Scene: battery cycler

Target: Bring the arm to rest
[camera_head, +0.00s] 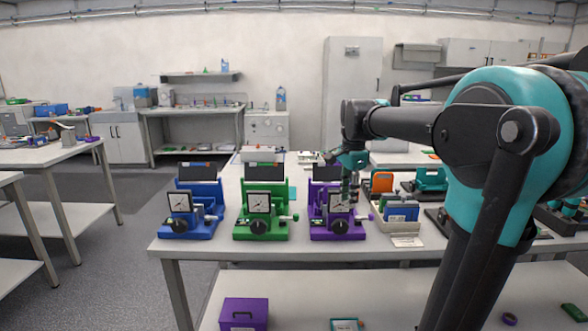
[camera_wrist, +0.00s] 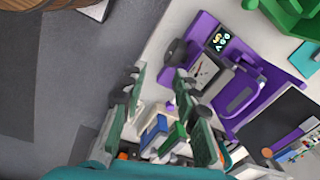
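My arm (camera_head: 480,130) reaches in from the right and holds my gripper (camera_head: 348,190) over the front of the bench, with the fingers pointing down. In the head view the gripper is in front of the right part of the purple device (camera_head: 325,228). In the wrist view my gripper (camera_wrist: 158,82) has its two fingers spread apart with nothing between them. The purple device (camera_wrist: 207,35) lies just right of the fingers there. I cannot tell whether a finger touches it.
A blue device (camera_head: 190,228) and a green device (camera_head: 262,230) stand left of the purple one. A tray of blue and green cards (camera_head: 402,213) stands close on the right. Behind it are an orange item (camera_head: 382,181) and a teal device (camera_head: 431,180). The floor (camera_head: 130,250) at left is clear.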

